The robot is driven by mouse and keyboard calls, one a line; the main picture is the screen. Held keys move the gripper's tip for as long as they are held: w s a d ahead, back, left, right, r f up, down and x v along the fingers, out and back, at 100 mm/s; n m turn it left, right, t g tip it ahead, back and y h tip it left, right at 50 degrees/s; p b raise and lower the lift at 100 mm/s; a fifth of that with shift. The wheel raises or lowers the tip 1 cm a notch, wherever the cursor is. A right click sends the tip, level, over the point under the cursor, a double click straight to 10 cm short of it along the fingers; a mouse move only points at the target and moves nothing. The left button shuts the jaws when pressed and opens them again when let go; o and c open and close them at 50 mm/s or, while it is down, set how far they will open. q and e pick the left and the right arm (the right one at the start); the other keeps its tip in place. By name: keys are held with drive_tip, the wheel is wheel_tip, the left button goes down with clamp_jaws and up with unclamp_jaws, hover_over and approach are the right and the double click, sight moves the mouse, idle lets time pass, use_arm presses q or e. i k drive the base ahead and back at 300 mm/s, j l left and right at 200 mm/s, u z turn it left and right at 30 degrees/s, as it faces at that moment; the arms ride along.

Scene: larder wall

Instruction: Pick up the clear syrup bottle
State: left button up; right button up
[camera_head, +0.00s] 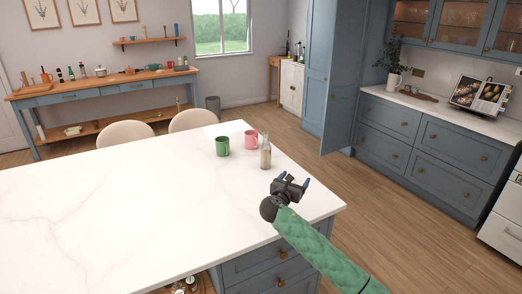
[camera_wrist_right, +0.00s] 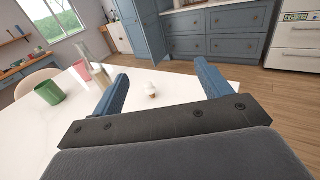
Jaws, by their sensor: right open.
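The clear syrup bottle (camera_head: 265,157), see-through with a brownish tint and a narrow neck, stands upright on the white island top (camera_head: 130,195) near its right edge. In the right wrist view the bottle (camera_wrist_right: 98,72) shows left of the fingers, partly hidden by the left-hand one. My right gripper (camera_head: 294,183) is open and empty, nearer the camera and to the right of the bottle, apart from it. In the wrist view its two blue fingers (camera_wrist_right: 162,88) stand wide apart. My left gripper is not in view.
A green mug (camera_head: 222,146) and a pink mug (camera_head: 251,140) stand left of and behind the bottle. A small white-and-brown item (camera_wrist_right: 151,91) shows on the top between the fingers in the wrist view. Two chairs (camera_head: 193,119) stand behind the island. Its left part is clear.

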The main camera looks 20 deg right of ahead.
sight(265, 148)
drive_tip(key=i, duration=1.05)
